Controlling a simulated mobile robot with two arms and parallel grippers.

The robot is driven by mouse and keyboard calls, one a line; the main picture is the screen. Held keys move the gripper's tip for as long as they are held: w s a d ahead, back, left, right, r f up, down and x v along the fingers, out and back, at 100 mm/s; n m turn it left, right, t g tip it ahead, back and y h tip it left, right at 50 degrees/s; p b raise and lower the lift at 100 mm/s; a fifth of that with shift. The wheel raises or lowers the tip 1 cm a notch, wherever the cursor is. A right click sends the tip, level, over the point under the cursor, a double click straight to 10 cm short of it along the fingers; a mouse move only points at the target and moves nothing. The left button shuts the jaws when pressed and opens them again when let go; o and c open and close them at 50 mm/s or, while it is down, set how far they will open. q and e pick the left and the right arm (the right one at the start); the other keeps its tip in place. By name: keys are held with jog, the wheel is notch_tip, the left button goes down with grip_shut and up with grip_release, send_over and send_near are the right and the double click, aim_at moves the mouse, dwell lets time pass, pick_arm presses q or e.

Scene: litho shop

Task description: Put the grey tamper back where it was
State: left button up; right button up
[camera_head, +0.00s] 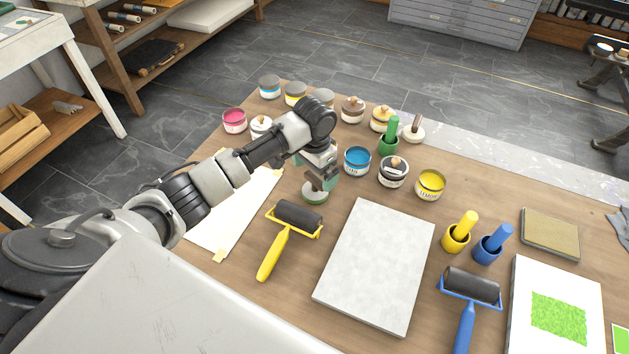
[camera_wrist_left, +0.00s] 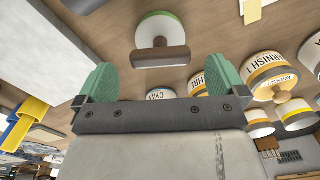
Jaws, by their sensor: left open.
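A tamper with a pale disc, a green rim and a brown handle (camera_head: 315,195) stands on the wooden table; it also shows in the left wrist view (camera_wrist_left: 160,57). My left gripper (camera_head: 320,172) is open above it; in the left wrist view the green fingertips (camera_wrist_left: 161,68) are on either side of the handle, with gaps, so it is not held. Another tamper, with a pale grey disc and brown upright handle (camera_head: 413,129), stands at the table's back edge. I cannot tell for sure which is the grey tamper. My right gripper is not in view.
Several ink tins, such as a blue one (camera_head: 357,161), stand behind and right of the gripper. A yellow roller (camera_head: 272,255) and a grey slab (camera_head: 376,265) lie in front. White paper (camera_head: 235,212) lies left.

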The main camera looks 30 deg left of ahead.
aim_at(314, 179)
pick_arm(q)
notch_tip(314, 179, up, 6)
jog(key=shift+f, duration=0.1)
dwell(0.6)
